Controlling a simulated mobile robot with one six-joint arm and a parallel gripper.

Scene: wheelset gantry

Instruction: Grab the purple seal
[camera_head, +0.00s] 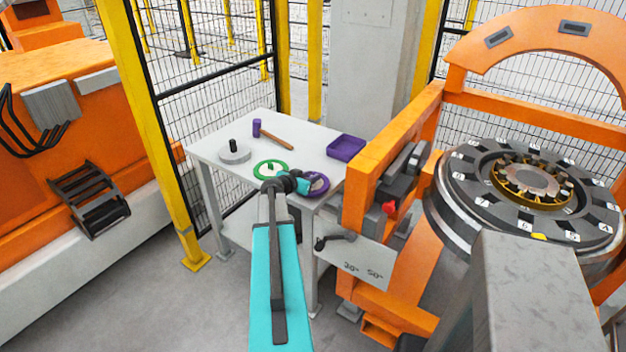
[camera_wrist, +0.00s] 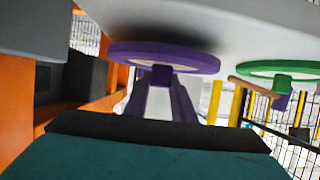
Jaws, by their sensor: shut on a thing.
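The purple seal (camera_head: 318,188) is a flat ring-like disc at the front right of the grey table (camera_head: 222,143). In the wrist view the purple seal (camera_wrist: 200,58) shows as a wide disc with a small block at its middle, close against the pale tabletop. My gripper (camera_head: 303,184) reaches over the table to the seal and hides part of it. In the wrist view my gripper (camera_wrist: 160,82) has its two fingers at the seal's central block, shut on it. I cannot tell whether the seal is clear of the tabletop.
A green seal (camera_head: 283,164) lies just left of the purple one. A mallet (camera_head: 276,138), a grey disc with a black knob (camera_head: 234,154) and a purple tray (camera_head: 346,148) are also on the table. An orange gantry frame (camera_head: 365,190) stands close on the right; mesh fencing is behind.

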